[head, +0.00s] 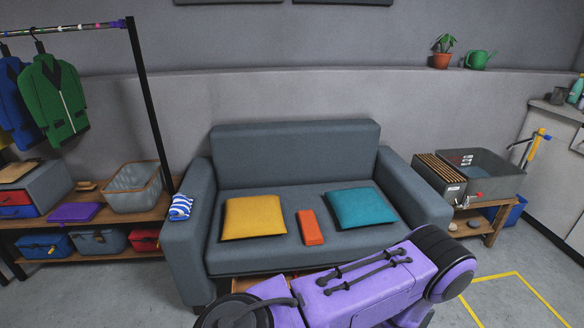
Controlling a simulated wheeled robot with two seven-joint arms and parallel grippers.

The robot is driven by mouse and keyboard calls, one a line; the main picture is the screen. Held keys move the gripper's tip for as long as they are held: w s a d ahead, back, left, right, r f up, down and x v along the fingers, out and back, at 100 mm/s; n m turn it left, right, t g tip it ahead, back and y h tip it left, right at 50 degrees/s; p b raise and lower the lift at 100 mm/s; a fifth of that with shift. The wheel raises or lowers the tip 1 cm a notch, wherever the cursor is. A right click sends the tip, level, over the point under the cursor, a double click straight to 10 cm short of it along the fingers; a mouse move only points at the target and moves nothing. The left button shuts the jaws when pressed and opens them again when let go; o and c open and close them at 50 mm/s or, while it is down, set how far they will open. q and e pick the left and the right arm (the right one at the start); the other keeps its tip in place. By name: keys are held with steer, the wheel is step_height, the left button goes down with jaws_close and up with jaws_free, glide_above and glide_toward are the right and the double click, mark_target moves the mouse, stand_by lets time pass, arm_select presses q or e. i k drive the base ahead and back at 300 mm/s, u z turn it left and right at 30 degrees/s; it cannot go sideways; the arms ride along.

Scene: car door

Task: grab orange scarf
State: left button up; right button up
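An orange folded item (310,227), which looks like the orange scarf, lies on the seat of the grey sofa (290,156). It sits between a yellow cushion (254,217) on its left and a teal cushion (361,208) on its right, apart from both. Its whole top shows and nothing covers it. Purple and black links of my own arm cross the bottom of the head view, in front of the sofa. Neither of my grippers shows in the head view.
A blue-and-white striped cloth (181,207) lies on the sofa's left armrest. A clothes rack and a wooden shelf (90,213) with bins stand at left. A low wooden table (496,204) with a grey tub (486,172) stands at right. Yellow tape marks the floor at lower right.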

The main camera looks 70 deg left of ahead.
mark_target(312, 235)
steer(key=u, duration=0.8)
steer(key=i, duration=0.8)
steer(key=u, duration=1)
steer(key=i, duration=0.55)
steer(key=z, duration=0.05)
